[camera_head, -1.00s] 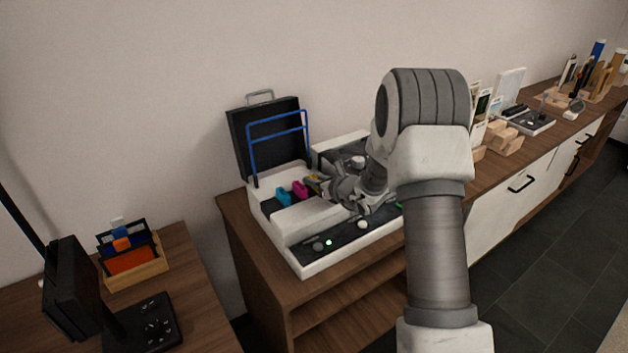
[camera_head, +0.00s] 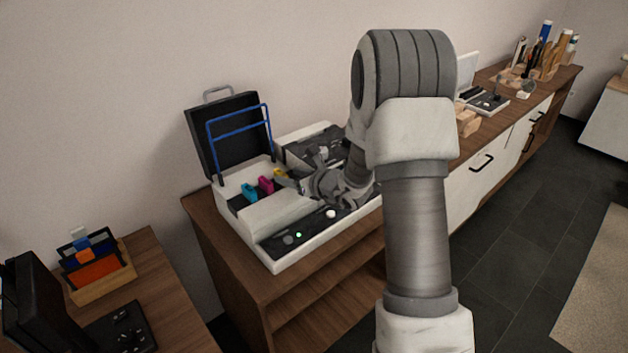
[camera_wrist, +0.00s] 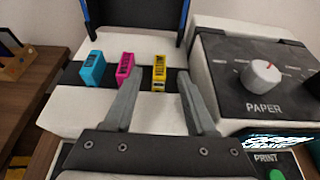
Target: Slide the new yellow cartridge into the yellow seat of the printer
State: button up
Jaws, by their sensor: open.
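The yellow cartridge (camera_wrist: 159,72) stands upright in the dark slot strip of the white printer (camera_wrist: 83,124), to the right of the magenta cartridge (camera_wrist: 125,67) and the cyan cartridge (camera_wrist: 93,70). It also shows in the head view (camera_head: 279,173). How deep it sits is hard to tell. My gripper (camera_wrist: 159,84) is open and empty; its fingers lie to the left and right of the yellow cartridge in the wrist view, with the tips apparently short of it. In the head view my arm hides part of the printer (camera_head: 266,221).
The printer's black lid (camera_head: 229,137) with a blue frame stands open behind the cartridges. The PAPER knob (camera_wrist: 261,74) is on a raised panel at right. A wooden holder (camera_head: 103,283) stands on the left table. Wooden blocks (camera_head: 467,121) lie farther along the counter.

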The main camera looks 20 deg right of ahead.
jog(key=v, duration=1.1)
jog(key=shift+s+p, duration=0.15)
jog(key=shift+p, duration=0.2)
notch_tip(320, 180, up, 9)
jog(key=p, duration=0.6)
dwell(0.5)
jog(key=s+a+r+n+g+y, duration=0.2)
jog(key=s+a+r+n+g, duration=0.15)
jog(key=s+a+n, duration=0.45)
jog(key=s+a+r+n+g+y, duration=0.1)
jog(key=s+a+r+n+g, duration=0.25)
jog(key=s+a+n, duration=0.5)
jog(key=s+d+r+n+h, duration=0.3)
jog(key=s+d+n+h, duration=0.5)
jog(key=n, duration=0.7)
jog(key=s+d, duration=0.2)
jog(key=s, duration=0.1)
jog(key=shift+d, duration=0.25)
